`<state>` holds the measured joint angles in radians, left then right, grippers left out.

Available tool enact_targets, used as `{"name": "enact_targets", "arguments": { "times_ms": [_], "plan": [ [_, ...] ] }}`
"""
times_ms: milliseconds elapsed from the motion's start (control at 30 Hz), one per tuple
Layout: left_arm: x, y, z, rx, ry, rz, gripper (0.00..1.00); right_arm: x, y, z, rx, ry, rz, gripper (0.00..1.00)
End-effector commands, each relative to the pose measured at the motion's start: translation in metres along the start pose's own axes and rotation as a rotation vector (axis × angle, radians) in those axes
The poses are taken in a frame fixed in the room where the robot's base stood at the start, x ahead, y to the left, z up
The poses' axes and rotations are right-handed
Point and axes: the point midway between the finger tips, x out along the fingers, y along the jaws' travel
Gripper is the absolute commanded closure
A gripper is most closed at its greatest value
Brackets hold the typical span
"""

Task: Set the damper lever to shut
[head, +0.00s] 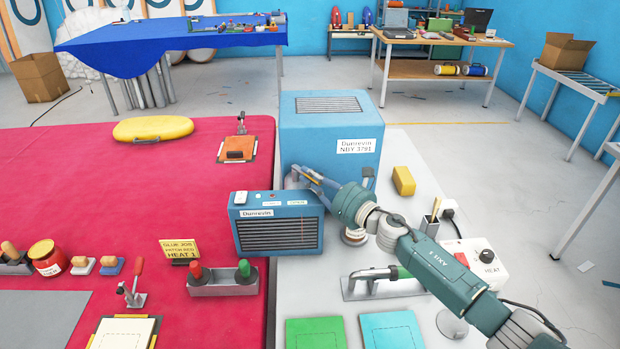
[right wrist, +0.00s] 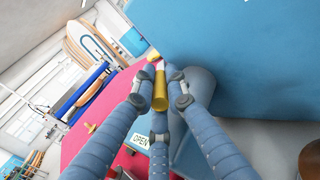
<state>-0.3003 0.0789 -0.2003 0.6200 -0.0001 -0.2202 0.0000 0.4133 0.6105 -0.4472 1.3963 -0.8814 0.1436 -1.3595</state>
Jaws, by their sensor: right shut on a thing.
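My right gripper (head: 302,178) comes in from the right in the head view, over the top rear of a small blue Dunrevin unit (head: 277,238) with a dark grille. In the right wrist view its fingers (right wrist: 160,90) are shut around a yellow cylindrical grip (right wrist: 160,101), which I take for the damper lever. A white label reading OPEN (right wrist: 141,141) lies near it, low in that view. A shut label cannot be made out. In the head view the lever is hidden behind the gripper. My left gripper is not in view.
A large blue Dunrevin box (head: 310,132) stands right behind the small unit. A yellow block (head: 403,181), a HEAT switch box (head: 478,262) and a metal handle tool (head: 372,285) are near my right arm. Red and green knobs (head: 222,277) stand in front of the unit.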

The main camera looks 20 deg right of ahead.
Motion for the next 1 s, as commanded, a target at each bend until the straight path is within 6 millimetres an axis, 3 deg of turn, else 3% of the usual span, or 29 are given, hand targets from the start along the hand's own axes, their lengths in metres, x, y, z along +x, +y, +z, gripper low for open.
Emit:
{"name": "enact_targets", "arguments": {
  "times_ms": [100, 133, 200, 500, 633, 1000],
  "plan": [
    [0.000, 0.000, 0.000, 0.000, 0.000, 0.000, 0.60, -0.001, 0.000, -0.003, 0.000, 0.005, -0.001, 1.00],
    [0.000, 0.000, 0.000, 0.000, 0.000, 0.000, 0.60, -0.001, 0.000, -0.003, 0.000, 0.005, -0.001, 0.81],
    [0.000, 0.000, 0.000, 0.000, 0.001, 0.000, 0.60, -0.001, 0.000, -0.003, 0.000, 0.005, -0.001, 0.68],
    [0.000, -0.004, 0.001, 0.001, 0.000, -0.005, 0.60, -0.001, 0.000, -0.002, -0.001, 0.002, -0.001, 0.68],
    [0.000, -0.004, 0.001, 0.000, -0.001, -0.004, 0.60, -0.010, -0.001, -0.003, -0.001, 0.004, -0.002, 0.68],
    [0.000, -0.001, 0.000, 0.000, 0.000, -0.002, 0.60, -0.084, -0.001, -0.004, 0.001, 0.007, -0.002, 0.68]
  ]
}}
